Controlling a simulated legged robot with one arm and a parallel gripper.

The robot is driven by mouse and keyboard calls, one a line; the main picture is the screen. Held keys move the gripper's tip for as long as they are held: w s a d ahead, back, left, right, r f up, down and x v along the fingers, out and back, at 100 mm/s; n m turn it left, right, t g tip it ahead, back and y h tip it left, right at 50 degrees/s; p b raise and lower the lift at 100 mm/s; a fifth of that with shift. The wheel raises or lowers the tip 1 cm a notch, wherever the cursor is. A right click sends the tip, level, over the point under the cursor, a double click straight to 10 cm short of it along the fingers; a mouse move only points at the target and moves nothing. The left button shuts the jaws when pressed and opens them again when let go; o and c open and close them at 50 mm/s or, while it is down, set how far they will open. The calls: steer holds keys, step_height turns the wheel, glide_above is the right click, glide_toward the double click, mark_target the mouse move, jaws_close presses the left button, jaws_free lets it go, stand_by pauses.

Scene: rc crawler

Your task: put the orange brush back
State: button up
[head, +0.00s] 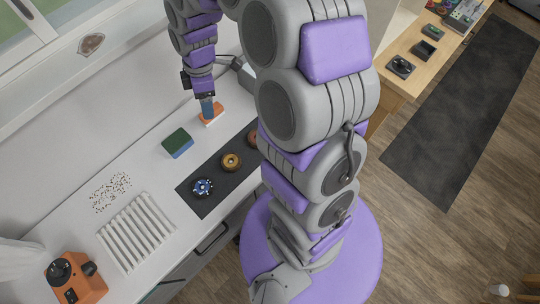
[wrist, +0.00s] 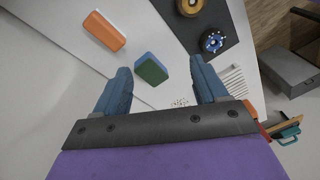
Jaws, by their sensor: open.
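The orange brush (head: 211,119), a small orange block with a pale underside, lies on the white counter. It also shows at the upper left of the wrist view (wrist: 104,30), apart from my fingers. My gripper (head: 207,106) points down above the counter near the brush in the head view. In the wrist view, my gripper's two blue fingers (wrist: 160,64) are spread wide with nothing held. A green and blue block (head: 177,143) stands left of the brush. It appears below and between my fingertips in the wrist view (wrist: 151,69).
A dark mat (head: 204,208) holds doughnuts, one blue-topped (head: 202,187). A white slatted rack (head: 138,231), scattered sprinkles (head: 110,190) and an orange machine (head: 76,284) are at lower left. A wooden bench (head: 430,58) with small devices stands at right.

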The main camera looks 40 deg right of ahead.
steer(key=s+r+m, duration=0.3)
steer(key=s+m, duration=0.2)
steer(key=s, duration=0.4)
steer(key=s+d+r+m+h, duration=0.1)
steer(key=s+r+m, duration=0.2)
steer(key=s, duration=0.6)
steer(key=s+d+r+m+g, duration=0.1)
steer(key=s+r+m, duration=0.2)
steer(key=s+m, duration=0.3)
steer(key=s, duration=0.4)
steer(key=shift+r+m+h, duration=0.3)
steer(key=shift+r+m, duration=0.1)
